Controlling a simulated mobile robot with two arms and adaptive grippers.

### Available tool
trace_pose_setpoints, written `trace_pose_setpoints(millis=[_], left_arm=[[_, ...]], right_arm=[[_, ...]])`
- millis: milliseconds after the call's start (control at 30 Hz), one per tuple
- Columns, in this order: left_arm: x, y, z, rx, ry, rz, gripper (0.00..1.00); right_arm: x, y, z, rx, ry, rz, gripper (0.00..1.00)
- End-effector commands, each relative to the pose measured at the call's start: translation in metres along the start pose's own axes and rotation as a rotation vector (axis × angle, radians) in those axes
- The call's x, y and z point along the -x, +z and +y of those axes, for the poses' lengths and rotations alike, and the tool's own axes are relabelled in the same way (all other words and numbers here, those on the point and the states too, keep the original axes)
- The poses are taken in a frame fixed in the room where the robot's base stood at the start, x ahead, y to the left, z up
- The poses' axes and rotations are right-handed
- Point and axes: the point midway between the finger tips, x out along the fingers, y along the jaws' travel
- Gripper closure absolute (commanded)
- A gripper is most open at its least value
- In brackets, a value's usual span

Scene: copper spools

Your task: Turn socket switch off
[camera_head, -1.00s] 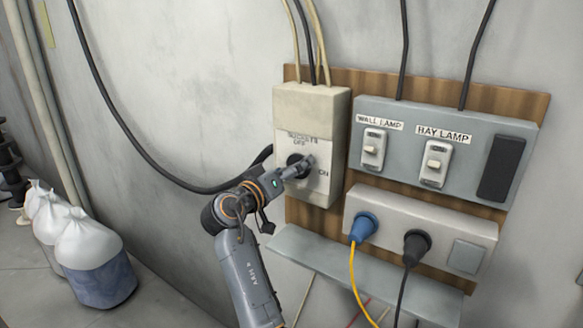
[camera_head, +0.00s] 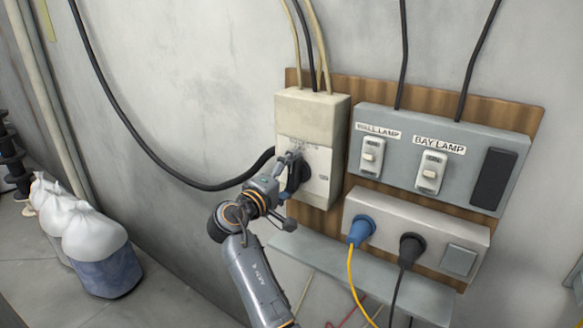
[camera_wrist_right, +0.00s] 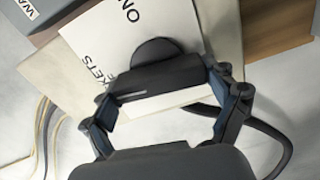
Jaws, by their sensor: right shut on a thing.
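The socket switch is a cream box (camera_head: 312,105) on the wall board, with a black rotary knob (camera_head: 299,172) on its white front plate. In the right wrist view the dark knob (camera_wrist_right: 155,72) lies between my fingers, with "ON" and part of "SOCKETS" printed on the plate. My right gripper (camera_head: 288,170) is at the knob and shut on it; in the wrist view its fingers (camera_wrist_right: 165,105) sit on either side. The gripper hides part of the knob and its lettering in the head view. My left gripper is not in view.
Right of the switch is a grey panel (camera_head: 400,170) with wall lamp and bay lamp switches. Below it a socket strip (camera_head: 400,212) holds a blue plug (camera_head: 362,230) and a black plug (camera_head: 411,248). A grey ledge (camera_head: 340,270) juts out beneath. White bags (camera_head: 95,240) stand at left.

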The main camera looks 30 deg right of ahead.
Motion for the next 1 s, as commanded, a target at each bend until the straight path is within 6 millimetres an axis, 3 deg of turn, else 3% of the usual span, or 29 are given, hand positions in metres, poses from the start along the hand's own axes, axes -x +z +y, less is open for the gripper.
trace_pose_setpoints(millis=[300, 833, 867, 900, 1000], left_arm=[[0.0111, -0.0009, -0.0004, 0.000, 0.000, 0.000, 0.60], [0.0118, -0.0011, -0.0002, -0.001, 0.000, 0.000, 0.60], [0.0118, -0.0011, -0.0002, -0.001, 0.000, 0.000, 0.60], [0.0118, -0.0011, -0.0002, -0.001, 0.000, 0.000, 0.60], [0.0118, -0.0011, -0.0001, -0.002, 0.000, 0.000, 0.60]], right_arm=[[-0.0009, 0.0001, 0.0025, 0.112, 0.005, -0.001, 0.45], [-0.0010, 0.0002, 0.0017, 0.136, 0.006, -0.001, 0.45], [-0.0010, 0.0002, 0.0017, 0.136, 0.006, -0.001, 0.09], [-0.0010, 0.0002, 0.0017, 0.136, 0.006, -0.001, 0.01], [-0.0008, 0.0002, 0.0012, 0.135, 0.005, -0.001, 0.00]])
